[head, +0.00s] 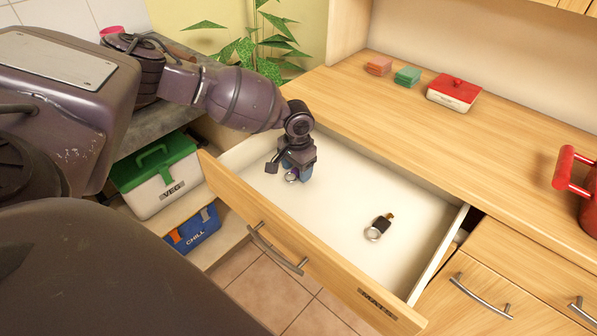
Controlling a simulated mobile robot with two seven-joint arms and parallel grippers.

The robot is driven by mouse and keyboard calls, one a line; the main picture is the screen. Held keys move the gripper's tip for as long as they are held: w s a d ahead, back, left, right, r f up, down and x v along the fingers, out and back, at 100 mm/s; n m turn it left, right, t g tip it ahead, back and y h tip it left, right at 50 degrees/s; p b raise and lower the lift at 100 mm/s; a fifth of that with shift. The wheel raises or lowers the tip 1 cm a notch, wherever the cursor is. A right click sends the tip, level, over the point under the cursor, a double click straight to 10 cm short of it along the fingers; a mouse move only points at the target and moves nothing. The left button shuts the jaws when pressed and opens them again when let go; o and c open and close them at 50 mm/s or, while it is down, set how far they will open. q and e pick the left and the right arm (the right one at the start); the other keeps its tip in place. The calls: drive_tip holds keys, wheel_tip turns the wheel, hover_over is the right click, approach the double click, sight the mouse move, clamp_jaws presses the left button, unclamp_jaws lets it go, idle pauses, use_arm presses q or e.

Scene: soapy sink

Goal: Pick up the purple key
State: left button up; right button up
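My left gripper (289,168) reaches down into the open drawer near its far left corner. Its fingers look spread apart. Below and between them is a small item with a silvery ring (291,176) and a bluish-purple part, likely the purple key. The gripper covers much of it, and I cannot tell whether the fingers touch it. A second item, black with a silver ring and a gold tip (380,226), lies apart on the drawer floor to the right. My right gripper is not in view.
The drawer front (330,270) and side walls surround the items; the floor between them is clear. A red-lidded box (454,93) and two small blocks (407,77) stand on the counter. A red pot (577,185) is at right. Green (155,175) and blue (192,230) boxes sit left.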

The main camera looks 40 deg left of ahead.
use_arm(q)
drive_tip(key=c, duration=0.7)
drive_tip(key=shift+c, duration=0.7)
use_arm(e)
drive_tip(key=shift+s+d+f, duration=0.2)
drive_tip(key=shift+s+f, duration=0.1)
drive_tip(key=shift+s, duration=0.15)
use_arm(q)
drive_tip(key=shift+r, duration=0.5)
wheel_tip(320, 180, up, 10)
drive_tip(key=f+p, duration=0.1)
drive_tip(key=p, duration=0.2)
wheel_tip(320, 180, up, 10)
drive_tip(key=p, duration=0.1)
hover_over(297, 170)
drive_tip(key=shift+d, duration=0.1)
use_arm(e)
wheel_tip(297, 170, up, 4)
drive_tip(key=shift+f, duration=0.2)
